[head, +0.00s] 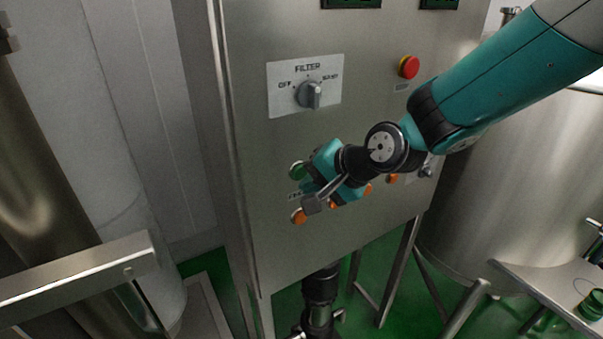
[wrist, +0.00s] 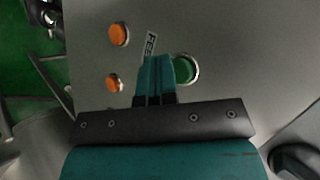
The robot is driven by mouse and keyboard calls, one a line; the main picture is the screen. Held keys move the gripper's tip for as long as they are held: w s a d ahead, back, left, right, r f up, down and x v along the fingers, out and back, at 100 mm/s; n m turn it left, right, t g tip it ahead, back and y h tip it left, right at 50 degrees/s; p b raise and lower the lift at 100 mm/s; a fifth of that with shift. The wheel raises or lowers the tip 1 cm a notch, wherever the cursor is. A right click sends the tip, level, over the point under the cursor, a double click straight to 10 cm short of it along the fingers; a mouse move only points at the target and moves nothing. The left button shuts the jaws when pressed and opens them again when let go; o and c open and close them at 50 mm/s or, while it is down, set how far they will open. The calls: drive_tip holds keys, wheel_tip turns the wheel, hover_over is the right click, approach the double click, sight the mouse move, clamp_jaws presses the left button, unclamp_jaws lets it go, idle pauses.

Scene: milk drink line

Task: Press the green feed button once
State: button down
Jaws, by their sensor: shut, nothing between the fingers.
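The green feed button (head: 297,170) sits on the steel control panel, left of my gripper (head: 308,184) in the head view. It is partly covered by my gripper there. In the wrist view the green button (wrist: 184,70) shows just right of the fingertips of my gripper (wrist: 156,58), beside the partly hidden label "FEE" (wrist: 151,42). My gripper's fingers are together with nothing between them. They are close to the panel at the label. I cannot tell whether the fingertips touch the panel. The button appears uncovered at its right side.
Orange buttons (head: 299,216) (wrist: 119,34) (wrist: 114,83) sit near the green one. Above are the filter knob (head: 310,94) and a red emergency button (head: 408,67). A steel tank (head: 490,190) stands right, and a metal rail (head: 80,272) lies lower left.

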drive_tip(key=shift+w+a, duration=0.2)
drive_tip(key=shift+w, duration=0.1)
drive_tip(key=shift+w+a, duration=0.25)
drive_tip(key=shift+w, duration=0.1)
idle(0.7)
idle(0.3)
drive_tip(key=shift+s+d, duration=0.45)
drive_tip(key=shift+s, duration=0.25)
drive_tip(key=shift+s+d+b, duration=0.35)
drive_tip(key=shift+s+d, duration=0.35)
drive_tip(key=shift+s, duration=0.35)
drive_tip(key=shift+s+d+b, duration=0.3)
drive_tip(key=shift+s+d, duration=0.4)
drive_tip(key=shift+s, duration=0.35)
drive_tip(key=s+d+f+n+g+h+b, duration=0.2)
drive_tip(key=s+d+n+b, duration=0.3)
drive_tip(key=s, duration=0.5)
drive_tip(key=s+d+f+n+g+h+b, duration=0.2)
drive_tip(key=s+d+n+b, duration=0.3)
drive_tip(key=s, duration=0.5)
drive_tip(key=shift+d+f+n+g, duration=0.15)
drive_tip(key=shift+d+n+g, duration=0.5)
drive_tip(key=shift+d, duration=0.5)
